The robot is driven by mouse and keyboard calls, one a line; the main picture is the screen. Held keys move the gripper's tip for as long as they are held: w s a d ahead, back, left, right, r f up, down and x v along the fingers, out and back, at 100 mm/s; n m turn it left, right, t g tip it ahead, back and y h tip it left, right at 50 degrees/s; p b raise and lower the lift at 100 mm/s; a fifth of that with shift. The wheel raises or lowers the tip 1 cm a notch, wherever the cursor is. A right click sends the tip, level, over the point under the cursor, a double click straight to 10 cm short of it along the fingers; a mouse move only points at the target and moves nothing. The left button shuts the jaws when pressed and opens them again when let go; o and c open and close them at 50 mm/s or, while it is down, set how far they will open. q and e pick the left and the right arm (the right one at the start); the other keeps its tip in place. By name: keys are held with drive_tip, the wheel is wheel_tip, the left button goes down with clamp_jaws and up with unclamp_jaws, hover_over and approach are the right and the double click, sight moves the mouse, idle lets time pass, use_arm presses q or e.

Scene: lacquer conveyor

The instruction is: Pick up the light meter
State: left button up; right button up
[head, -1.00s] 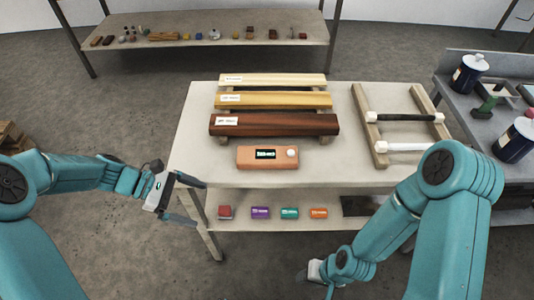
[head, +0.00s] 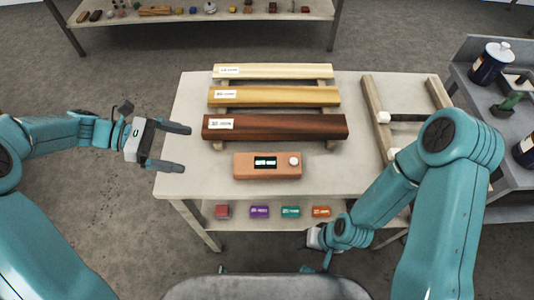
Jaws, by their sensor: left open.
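The light meter (head: 267,172) is an orange-brown box with a dark lit display and a pale round knob. It lies near the front edge of the table (head: 185,150), in front of the dark wooden bar. My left gripper (head: 182,148) is open and empty, left of the meter at the table's left edge, its fingers pointing right. My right gripper (head: 318,262) is low in front of the table, below the tabletop; its fingers are mostly hidden, so its opening cannot be told.
A pale bar (head: 275,71), a yellow bar (head: 290,97) and a dark brown bar (head: 290,128) rest on supports behind the meter. A wooden frame with rollers (head: 375,110) stands at the right. Small coloured blocks (head: 259,212) sit on the shelf below.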

use_arm(q)
drive_tip(key=p, duration=0.1)
approach(243, 163)
drive_tip(key=x, duration=0.4)
drive_tip(key=shift+s+d+r, duration=0.1)
drive_tip(key=shift+s+r, duration=0.05)
drive_tip(key=shift+r, duration=0.15)
drive_tip(key=x, duration=0.2)
drive_tip(key=p+x, duration=0.1)
drive_tip(key=x, duration=0.2)
drive_tip(key=shift+f, duration=0.3)
drive_tip(key=shift+d+f, duration=0.15)
drive_tip(key=shift+d, duration=0.15)
drive_tip(key=shift+a, duration=0.1)
drive_tip(key=shift+c, duration=0.9)
drive_tip(key=shift+w, duration=0.2)
drive_tip(key=c, duration=1)
